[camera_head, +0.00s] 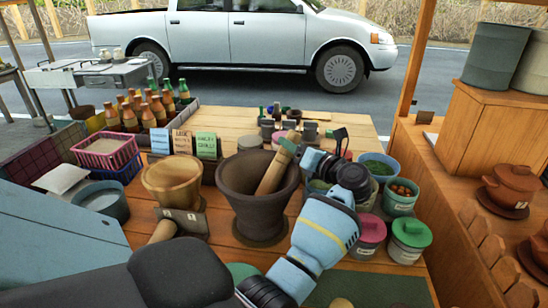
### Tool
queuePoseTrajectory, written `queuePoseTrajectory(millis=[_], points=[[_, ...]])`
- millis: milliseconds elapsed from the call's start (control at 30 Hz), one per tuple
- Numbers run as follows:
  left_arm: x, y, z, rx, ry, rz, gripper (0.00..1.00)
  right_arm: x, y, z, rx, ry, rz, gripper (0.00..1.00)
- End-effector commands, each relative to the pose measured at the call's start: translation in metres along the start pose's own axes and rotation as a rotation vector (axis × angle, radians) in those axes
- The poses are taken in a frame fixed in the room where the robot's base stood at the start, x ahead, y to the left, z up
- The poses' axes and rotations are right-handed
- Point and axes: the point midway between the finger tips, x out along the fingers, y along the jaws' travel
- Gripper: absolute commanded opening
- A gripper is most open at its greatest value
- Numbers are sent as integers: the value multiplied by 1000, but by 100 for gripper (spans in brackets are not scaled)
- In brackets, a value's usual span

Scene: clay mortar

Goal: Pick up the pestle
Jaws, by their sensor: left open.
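The wooden pestle (270,178) leans in the dark clay mortar (238,196), with its upper end tilted up and to the right. The mortar stands on the wooden table in the middle of the head view. My left arm comes in from the lower left and bends up on the right of the mortar. My left gripper (291,149) is open at the pestle's upper end. My right gripper is not in view.
A wooden bowl (171,181) and a mallet-like tool (183,221) are left of the mortar. Lidded tubs (410,238) and food bowls (399,197) crowd the right. Small signs (206,145) and bottles (158,111) stand behind. Bare tabletop (228,115) shows at the back.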

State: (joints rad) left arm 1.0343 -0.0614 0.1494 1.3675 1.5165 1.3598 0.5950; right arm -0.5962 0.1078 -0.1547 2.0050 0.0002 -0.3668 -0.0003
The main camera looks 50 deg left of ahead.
Motion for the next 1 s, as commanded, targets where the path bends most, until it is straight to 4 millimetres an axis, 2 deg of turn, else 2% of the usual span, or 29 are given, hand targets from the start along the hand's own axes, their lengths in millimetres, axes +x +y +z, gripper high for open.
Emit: queuePoseTrajectory(millis=[100, 300, 600, 1000], points=[[19, 1, 1, 0, -1, 5, 61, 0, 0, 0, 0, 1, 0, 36], [42, 0, 0, 0, 0, 2, 61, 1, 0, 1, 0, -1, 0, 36], [46, 0, 0, 0, 0, 1, 61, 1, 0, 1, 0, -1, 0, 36], [45, 0, 0, 0, 0, 0, 10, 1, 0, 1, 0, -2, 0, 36]])
